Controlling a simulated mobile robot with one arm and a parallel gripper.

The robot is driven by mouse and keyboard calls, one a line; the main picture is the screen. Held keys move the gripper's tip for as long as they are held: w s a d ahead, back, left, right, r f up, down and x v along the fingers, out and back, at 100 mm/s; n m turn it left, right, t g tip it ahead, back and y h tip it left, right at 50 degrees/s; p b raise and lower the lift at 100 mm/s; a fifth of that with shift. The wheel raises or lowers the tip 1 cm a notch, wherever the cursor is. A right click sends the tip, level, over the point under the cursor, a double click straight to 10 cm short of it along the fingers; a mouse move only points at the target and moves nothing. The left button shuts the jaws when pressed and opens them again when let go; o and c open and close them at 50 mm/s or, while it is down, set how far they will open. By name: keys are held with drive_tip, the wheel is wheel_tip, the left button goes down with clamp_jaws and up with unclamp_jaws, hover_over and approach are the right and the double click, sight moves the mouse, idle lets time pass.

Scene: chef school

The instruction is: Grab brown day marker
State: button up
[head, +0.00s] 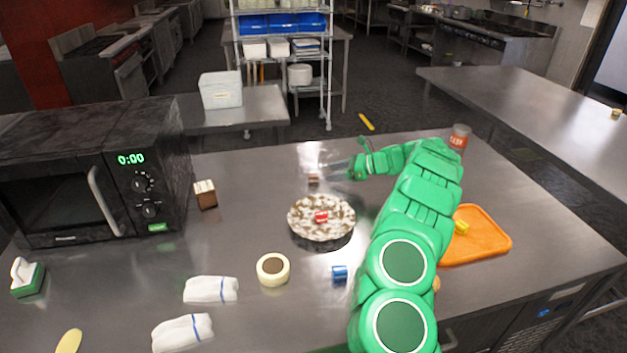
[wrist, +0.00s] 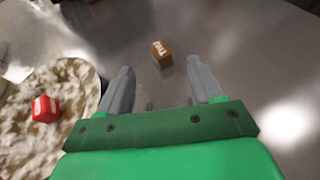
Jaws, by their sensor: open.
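The brown day marker (wrist: 161,54) is a small brown block with white lettering. In the wrist view it lies on the steel table just beyond my fingertips, between their lines and apart from both. In the head view the brown marker (head: 313,179) sits behind the speckled plate, just left of my gripper (head: 338,168). My gripper is open and empty, and its two grey fingers also show in the wrist view (wrist: 161,78).
A blue block (head: 339,272), a tape roll (head: 273,269), a brown-and-white block (head: 205,194) and an orange tray (head: 491,238) share the table. A microwave (head: 60,180) stands left. Bare steel surrounds the brown marker.

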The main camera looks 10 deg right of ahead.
sight(316, 176)
drive_tip(key=shift+x, duration=3.5)
drive_tip(key=shift+s, duration=0.1)
clamp_jaws()
drive_tip(key=shift+r, duration=0.1)
wheel_tip(316, 176, up, 4)
drive_tip(key=shift+s+f, duration=0.15)
drive_tip(key=shift+s, duration=0.05)
drive_tip(key=s+a+r, duration=0.1)
drive_tip(key=s+r, duration=0.8)
drive_tip(key=s, duration=0.4)
drive_tip(key=shift+s, duration=0.25)
